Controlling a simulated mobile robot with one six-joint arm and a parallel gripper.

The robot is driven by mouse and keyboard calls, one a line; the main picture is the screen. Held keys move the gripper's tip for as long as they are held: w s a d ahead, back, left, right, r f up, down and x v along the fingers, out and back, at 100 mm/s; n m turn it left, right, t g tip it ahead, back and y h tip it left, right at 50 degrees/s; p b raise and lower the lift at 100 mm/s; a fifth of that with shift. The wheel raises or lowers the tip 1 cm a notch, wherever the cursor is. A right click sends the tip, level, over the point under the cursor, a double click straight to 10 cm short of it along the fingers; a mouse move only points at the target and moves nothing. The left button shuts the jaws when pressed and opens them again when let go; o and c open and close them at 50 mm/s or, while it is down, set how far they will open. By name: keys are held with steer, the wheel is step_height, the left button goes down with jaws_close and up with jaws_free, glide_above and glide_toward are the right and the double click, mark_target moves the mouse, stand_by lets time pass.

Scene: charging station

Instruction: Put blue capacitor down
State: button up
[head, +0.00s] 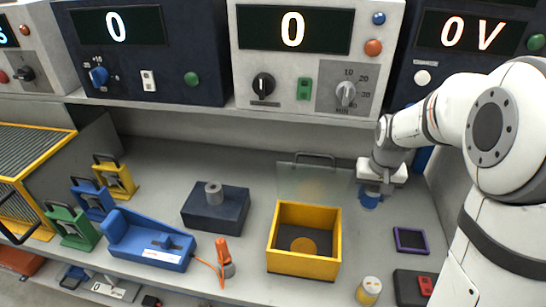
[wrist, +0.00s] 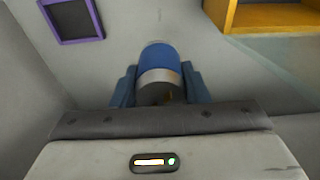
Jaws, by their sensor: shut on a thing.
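The blue capacitor (head: 370,200) is a short blue cylinder with a silver band. In the head view it is under my gripper (head: 372,190), at the back right of the grey bench. In the wrist view the capacitor (wrist: 160,70) lies between the two blue fingers of my gripper (wrist: 160,88), which are shut on it. Its lower end is close to the bench surface; I cannot tell whether it touches. The gripper hides part of it in the head view.
A yellow open box (head: 304,265) stands left of my gripper, with a clear panel (head: 315,183) behind it. A purple-framed pad (head: 410,240) lies in front to the right. Instruments (head: 310,50) overhang the back.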

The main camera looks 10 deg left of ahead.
mark_target(374, 198)
steer(key=shift+s+d+f, duration=0.1)
steer(key=shift+d+f, duration=0.05)
steer(key=shift+f, duration=4.8)
steer(key=shift+f, duration=0.25)
steer(key=o, duration=1)
steer(key=shift+r, duration=0.1)
steer(key=r, duration=0.3)
steer(key=s+r, duration=0.1)
steer(key=r, duration=0.7)
steer(key=shift+s+r, duration=0.25)
steer(key=shift+s, duration=0.05)
steer(key=shift+s+r, duration=0.35)
steer(key=shift+r, duration=0.2)
steer(key=shift+t, duration=0.5)
steer(key=s+r, duration=0.1)
steer(key=s, duration=0.5)
steer(key=s+r, duration=0.2)
steer(key=s, duration=0.5)
steer(key=s+r, duration=0.1)
steer(key=s, duration=0.5)
steer(key=shift+s+d+r, duration=0.2)
steer(key=shift+s+r, duration=0.15)
steer(key=shift+s, duration=0.05)
